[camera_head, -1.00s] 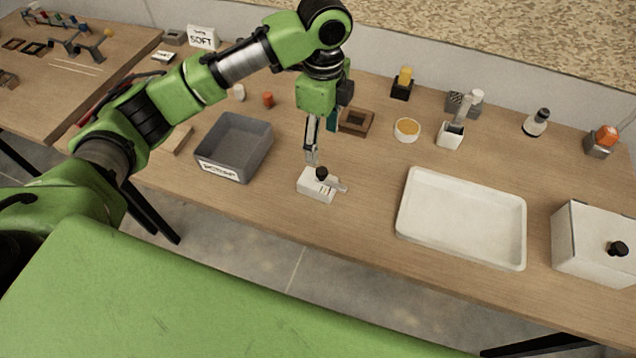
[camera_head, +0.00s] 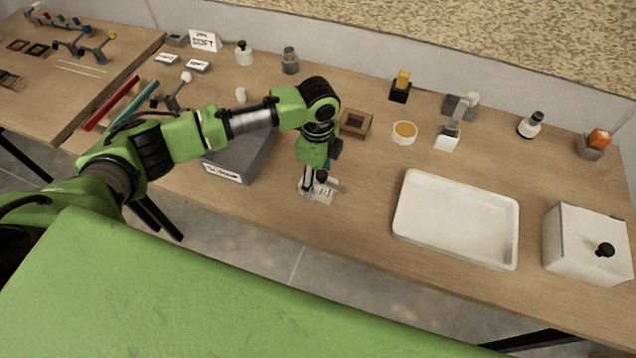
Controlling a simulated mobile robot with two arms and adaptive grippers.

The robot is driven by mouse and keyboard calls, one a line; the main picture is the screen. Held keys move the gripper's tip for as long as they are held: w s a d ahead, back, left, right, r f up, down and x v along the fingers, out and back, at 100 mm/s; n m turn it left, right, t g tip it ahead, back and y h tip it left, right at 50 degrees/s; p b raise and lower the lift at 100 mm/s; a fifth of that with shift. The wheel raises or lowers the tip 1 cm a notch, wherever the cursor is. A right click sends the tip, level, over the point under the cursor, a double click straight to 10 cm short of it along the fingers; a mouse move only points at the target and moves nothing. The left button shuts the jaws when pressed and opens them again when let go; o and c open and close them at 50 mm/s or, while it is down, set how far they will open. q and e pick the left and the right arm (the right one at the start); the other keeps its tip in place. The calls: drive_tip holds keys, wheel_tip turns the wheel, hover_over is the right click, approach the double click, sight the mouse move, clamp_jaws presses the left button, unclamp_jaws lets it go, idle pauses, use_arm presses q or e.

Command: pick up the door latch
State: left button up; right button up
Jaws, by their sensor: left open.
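The door latch (camera_head: 328,196), a small white block with a black knob and a grey tongue to its right, lies on the wooden bench near its front edge. My left gripper (camera_head: 308,190) points down at the latch's left part, with its fingers open. The fingers and wrist hide part of the latch. I cannot tell whether a finger touches it. My right gripper does not show.
A grey labelled bin (camera_head: 240,160) stands left of the latch, partly behind my arm. A white tray (camera_head: 457,218) lies to the right, then a white box (camera_head: 588,243) with a black knob. A brown square frame (camera_head: 356,123) and a bowl (camera_head: 404,132) lie behind.

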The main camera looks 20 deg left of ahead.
use_arm(q)
drive_tip(key=c, duration=1.5)
drive_tip(key=shift+w, duration=0.1)
drive_tip(key=shift+r, duration=0.15)
